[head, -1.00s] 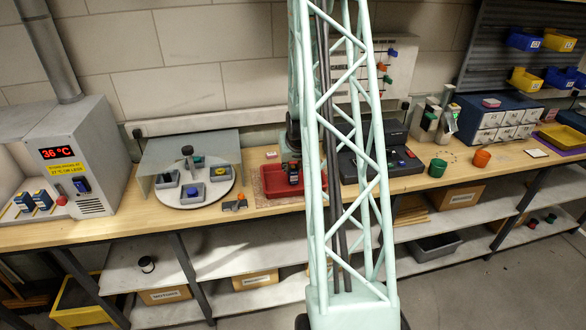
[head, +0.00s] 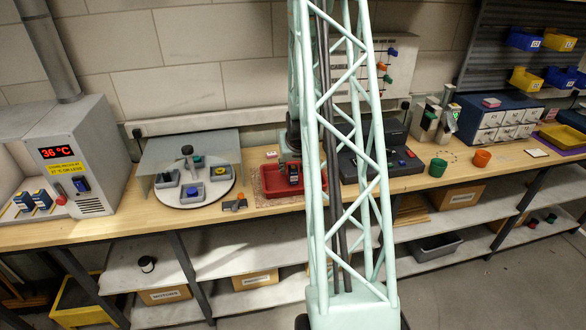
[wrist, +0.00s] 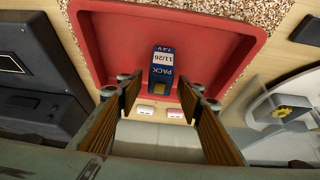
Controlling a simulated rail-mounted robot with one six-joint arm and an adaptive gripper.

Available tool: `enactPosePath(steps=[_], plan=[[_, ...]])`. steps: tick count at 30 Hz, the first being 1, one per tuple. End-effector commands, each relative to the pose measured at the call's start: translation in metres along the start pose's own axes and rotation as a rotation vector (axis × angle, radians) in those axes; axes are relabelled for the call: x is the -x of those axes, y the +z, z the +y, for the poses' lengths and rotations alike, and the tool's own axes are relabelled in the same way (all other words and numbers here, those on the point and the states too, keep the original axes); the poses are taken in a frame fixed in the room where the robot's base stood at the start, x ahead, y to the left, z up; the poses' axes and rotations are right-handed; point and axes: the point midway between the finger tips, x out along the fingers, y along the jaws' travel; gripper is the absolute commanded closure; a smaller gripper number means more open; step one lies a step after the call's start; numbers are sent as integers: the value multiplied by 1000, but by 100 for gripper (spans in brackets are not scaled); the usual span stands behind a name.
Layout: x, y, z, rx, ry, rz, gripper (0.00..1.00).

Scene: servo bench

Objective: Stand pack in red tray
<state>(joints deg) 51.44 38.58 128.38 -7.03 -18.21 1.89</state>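The red tray (head: 267,193) lies on the bench, left of my lattice column in the head view, and fills the top of the wrist view (wrist: 110,45). A dark blue pack (wrist: 161,68) with a white "PACK 11/26" label is inside the tray. It appears to stand upright, and it also shows in the head view (head: 293,174). My gripper (wrist: 160,98) is open, with its two ribbed fingers apart and nothing clamped between them. The pack shows beyond the gap between the fingertips. In the head view my gripper is mostly hidden behind the column.
A round turntable (head: 212,198) with grey holders stands left of the tray. A black device (head: 400,165) is close on the right. Two small pale items (wrist: 160,112) lie past the tray's edge. Two blue packs (head: 32,201) stand in the cabinet at far left.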

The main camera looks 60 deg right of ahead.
Motion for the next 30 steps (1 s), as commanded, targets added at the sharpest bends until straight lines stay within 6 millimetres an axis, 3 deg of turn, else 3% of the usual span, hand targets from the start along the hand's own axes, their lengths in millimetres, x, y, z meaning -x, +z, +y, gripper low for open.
enactPosePath(steps=[11, 30], plan=[[16, -1, 0, 0, 0, 0, 66], [74, -2, 0, 0, 0, 2, 66]])
